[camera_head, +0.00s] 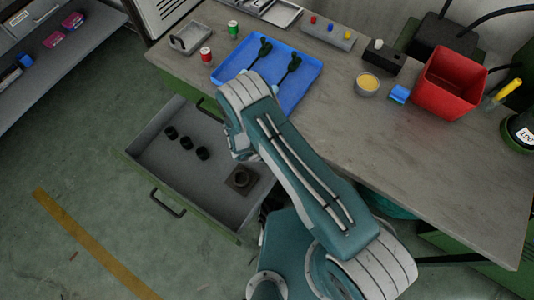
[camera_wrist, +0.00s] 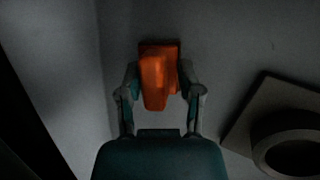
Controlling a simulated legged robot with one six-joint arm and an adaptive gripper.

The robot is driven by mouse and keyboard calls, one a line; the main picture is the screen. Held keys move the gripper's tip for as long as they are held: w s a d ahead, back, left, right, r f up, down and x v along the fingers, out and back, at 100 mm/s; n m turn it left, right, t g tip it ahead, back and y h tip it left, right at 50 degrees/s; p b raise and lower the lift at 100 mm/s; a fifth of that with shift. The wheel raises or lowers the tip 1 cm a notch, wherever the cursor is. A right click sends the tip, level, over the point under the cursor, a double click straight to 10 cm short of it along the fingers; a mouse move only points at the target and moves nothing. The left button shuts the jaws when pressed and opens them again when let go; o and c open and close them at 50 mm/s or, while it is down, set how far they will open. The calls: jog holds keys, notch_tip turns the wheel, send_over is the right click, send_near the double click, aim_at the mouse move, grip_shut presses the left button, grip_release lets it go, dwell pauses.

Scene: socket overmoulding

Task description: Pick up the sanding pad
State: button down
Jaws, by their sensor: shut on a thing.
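The sanding pad (camera_wrist: 157,80) shows in the wrist view as an orange piece with a darker orange-brown part behind its top. My gripper (camera_wrist: 160,88) is shut on it, one finger on each side. A grey surface lies beyond the pad; I cannot tell whether the pad touches it. In the head view my wrist reaches down at the inner side of the open drawer (camera_head: 190,190), and my arm hides the fingertips and the pad.
The drawer holds several black round parts (camera_head: 186,142) and a square plate with a ring (camera_head: 240,180), which also shows right of my gripper in the wrist view (camera_wrist: 290,140). Above is the workbench (camera_head: 420,150) with a blue tray (camera_head: 306,84) and red bin (camera_head: 447,83).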

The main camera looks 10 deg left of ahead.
jog(key=shift+s+a+r, duration=0.2)
jog(key=shift+a+r, duration=0.05)
jog(key=shift+r, duration=0.05)
jog(key=s+a+r, duration=0.2)
jog(key=s+a, duration=0.1)
jog(key=s+a+r, duration=0.2)
jog(key=a, duration=0.1)
jog(key=s+a+r, duration=0.3)
jog(key=shift+s+a+r, duration=0.1)
jog(key=shift+s+a, duration=0.2)
jog(key=shift+a, duration=0.05)
